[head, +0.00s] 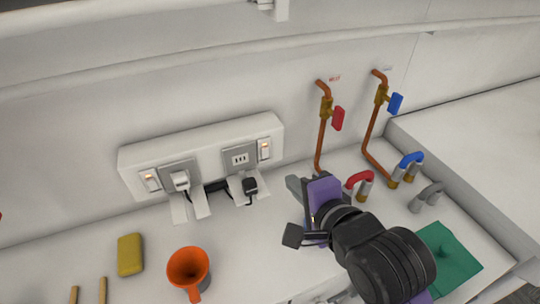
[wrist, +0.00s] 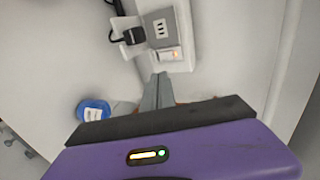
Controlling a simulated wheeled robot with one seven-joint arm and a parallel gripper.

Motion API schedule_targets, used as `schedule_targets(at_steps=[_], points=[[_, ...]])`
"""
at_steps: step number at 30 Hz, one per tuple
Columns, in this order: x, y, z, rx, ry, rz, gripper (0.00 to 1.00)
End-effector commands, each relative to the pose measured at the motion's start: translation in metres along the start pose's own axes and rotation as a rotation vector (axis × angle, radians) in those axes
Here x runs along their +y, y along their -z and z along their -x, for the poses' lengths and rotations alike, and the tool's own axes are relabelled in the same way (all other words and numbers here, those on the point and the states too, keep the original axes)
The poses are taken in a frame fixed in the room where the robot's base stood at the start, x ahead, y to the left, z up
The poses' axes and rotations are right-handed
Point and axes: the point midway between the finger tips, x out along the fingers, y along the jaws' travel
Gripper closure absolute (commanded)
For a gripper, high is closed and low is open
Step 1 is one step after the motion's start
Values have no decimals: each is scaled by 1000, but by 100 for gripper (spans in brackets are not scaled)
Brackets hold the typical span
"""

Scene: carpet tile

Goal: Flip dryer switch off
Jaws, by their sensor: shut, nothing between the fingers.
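A white wall socket box (head: 215,146) carries two rocker switches with small orange lights, a left switch (head: 150,180) and a right switch (head: 265,149). I cannot tell from any label which one is the dryer's. A black plug (head: 249,186) hangs by the right socket, and a white plug (head: 181,180) is in the left one. My gripper (head: 294,187) is shut and empty, to the right of and below the right switch, apart from it. In the wrist view its closed grey fingers (wrist: 157,92) point toward the lit switch (wrist: 168,55), with a gap between.
Copper pipes with a red valve handle (head: 338,118) and a blue valve handle (head: 395,103) rise right of the box. An orange funnel (head: 188,266) and a yellow sponge (head: 130,254) are at front left. A blue round thing (wrist: 93,109) shows in the wrist view.

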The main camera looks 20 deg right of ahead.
Motion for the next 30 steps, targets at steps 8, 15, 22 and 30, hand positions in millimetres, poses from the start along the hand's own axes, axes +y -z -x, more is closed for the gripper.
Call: schedule_targets(at_steps=[8,15,22,30], points=[[4,0,-14,1,5,-2,100],[4,0,-27,0,5,-1,100],[4,0,-41,1,5,-1,100],[0,0,-64,0,-3,1,100]])
